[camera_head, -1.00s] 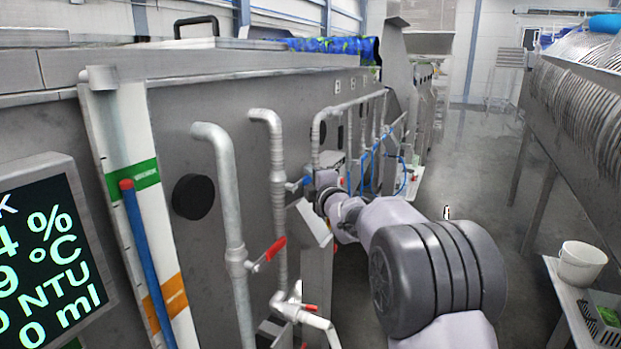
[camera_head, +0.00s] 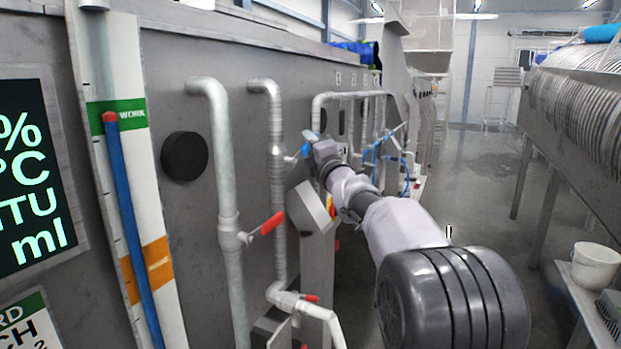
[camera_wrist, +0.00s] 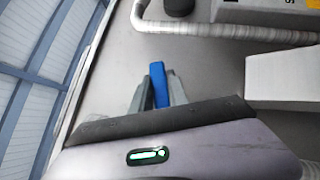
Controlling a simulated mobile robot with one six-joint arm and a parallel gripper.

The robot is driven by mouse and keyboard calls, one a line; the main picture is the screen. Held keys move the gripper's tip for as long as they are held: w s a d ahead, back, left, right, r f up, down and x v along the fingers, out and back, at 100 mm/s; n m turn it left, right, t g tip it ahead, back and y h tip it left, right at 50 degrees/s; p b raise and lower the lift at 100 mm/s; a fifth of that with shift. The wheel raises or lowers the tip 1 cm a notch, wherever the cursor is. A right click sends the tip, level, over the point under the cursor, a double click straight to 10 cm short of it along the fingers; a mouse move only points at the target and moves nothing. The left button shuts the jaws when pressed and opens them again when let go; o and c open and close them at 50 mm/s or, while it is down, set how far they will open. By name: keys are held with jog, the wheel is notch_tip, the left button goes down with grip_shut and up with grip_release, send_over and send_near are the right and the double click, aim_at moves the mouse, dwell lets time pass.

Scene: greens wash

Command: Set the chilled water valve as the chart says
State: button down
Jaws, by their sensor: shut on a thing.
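A small valve with a blue handle (camera_head: 304,151) sits on a vertical grey pipe on the machine's side wall. My gripper (camera_wrist: 156,88) is at this handle, one grey finger on each side of it. In the wrist view the blue handle (camera_wrist: 158,78) stands between the fingers, held by them, and its tip shows past them. In the head view my wrist covers most of the grip. A white sheet (camera_head: 27,322) at the lower left, cut off by the frame, shows part of a heading ending in "RD"; its setting cannot be read.
Two red-handled valves (camera_head: 268,224) sit on pipes left of my arm. A gauge strip (camera_head: 134,200) has a green "WORK" band and a blue column. A display (camera_head: 30,170) is cut off at left. A bucket (camera_head: 594,266) stands on a side table at right; the aisle floor is open.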

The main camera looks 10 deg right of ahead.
jog(key=b, duration=0.1)
jog(key=n+y+b, duration=0.1)
jog(key=n+t+b, duration=0.1)
jog(key=b, duration=0.1)
jog(key=shift+s+a+r, duration=0.2)
jog(key=shift+s+r, duration=0.05)
jog(key=shift+s+a+r+n+t+y+b, duration=0.15)
jog(key=shift+s+r+n+t+y+b, duration=0.1)
jog(key=shift+r+n+y+b, duration=0.45)
jog(key=shift+s+a+r+n+t+y+b, duration=0.15)
jog(key=shift+r+n+t+y+b, duration=0.25)
jog(key=shift+n+b, duration=0.55)
jog(key=c, duration=1.3)
grip_release()
jog(key=shift+s+f, duration=0.1)
jog(key=shift+s, duration=0.05)
jog(key=b+v, duration=0.3)
jog(key=v, duration=1.4)
jog(key=shift+s+d+b, duration=0.15)
jog(key=shift+b, duration=0.2)
jog(key=shift+m, duration=0.25)
